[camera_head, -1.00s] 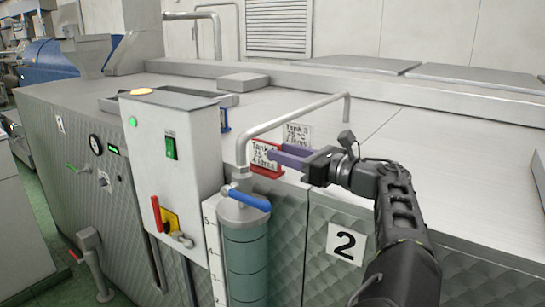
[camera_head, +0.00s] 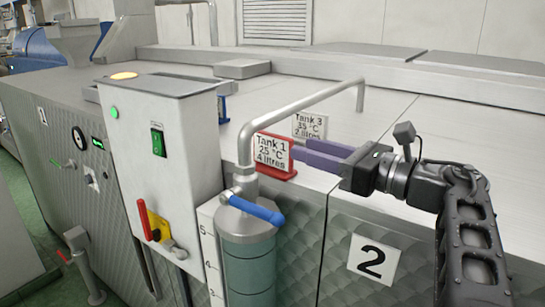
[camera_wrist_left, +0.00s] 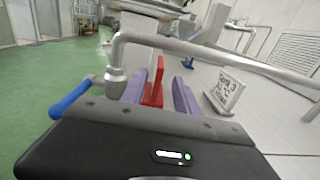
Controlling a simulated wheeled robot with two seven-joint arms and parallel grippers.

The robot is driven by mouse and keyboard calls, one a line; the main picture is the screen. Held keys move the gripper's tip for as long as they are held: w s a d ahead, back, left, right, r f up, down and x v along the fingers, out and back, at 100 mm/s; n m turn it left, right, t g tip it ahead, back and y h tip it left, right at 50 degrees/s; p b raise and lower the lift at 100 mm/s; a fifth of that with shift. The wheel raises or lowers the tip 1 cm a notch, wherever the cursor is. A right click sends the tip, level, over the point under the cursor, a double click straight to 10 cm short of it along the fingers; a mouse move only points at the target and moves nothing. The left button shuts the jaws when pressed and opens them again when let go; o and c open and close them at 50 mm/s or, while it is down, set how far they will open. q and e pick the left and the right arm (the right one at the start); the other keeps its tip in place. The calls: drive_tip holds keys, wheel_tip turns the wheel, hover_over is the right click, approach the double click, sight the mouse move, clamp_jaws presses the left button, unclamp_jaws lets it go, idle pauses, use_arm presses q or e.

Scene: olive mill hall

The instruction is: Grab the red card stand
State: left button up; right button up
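The red card stand (camera_head: 288,174) stands on the metal top of the machine, holding a white card (camera_head: 270,151) reading "Tank 1, 25 °C, 4 litres". My left gripper (camera_head: 296,152) reaches in from the right, its two purple fingers spread and their tips at the stand's right side. In the left wrist view, the red card stand (camera_wrist_left: 154,85) shows edge-on between the fingers of my left gripper (camera_wrist_left: 162,90), closer to the left finger, with a clear gap to the right one. Nothing is gripped. My right gripper is not in view.
A bent steel pipe (camera_head: 305,107) with a blue-handled valve (camera_head: 256,209) arches in front of the stand. A "Tank 3" card stand (camera_head: 309,126) is just behind; a blue stand (camera_head: 222,109) is farther left. A control box (camera_head: 165,150) stands left. The top at right is free.

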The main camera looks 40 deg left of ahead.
sight(283, 137)
use_arm(q)
drive_tip(key=shift+a, duration=0.75)
drive_tip(key=shift+a+r+p, duration=0.15)
drive_tip(key=shift+a+p, duration=0.15)
drive_tip(key=shift+a, duration=0.3)
drive_tip(key=a+p, duration=0.1)
drive_tip(key=a, duration=0.3)
clamp_jaws()
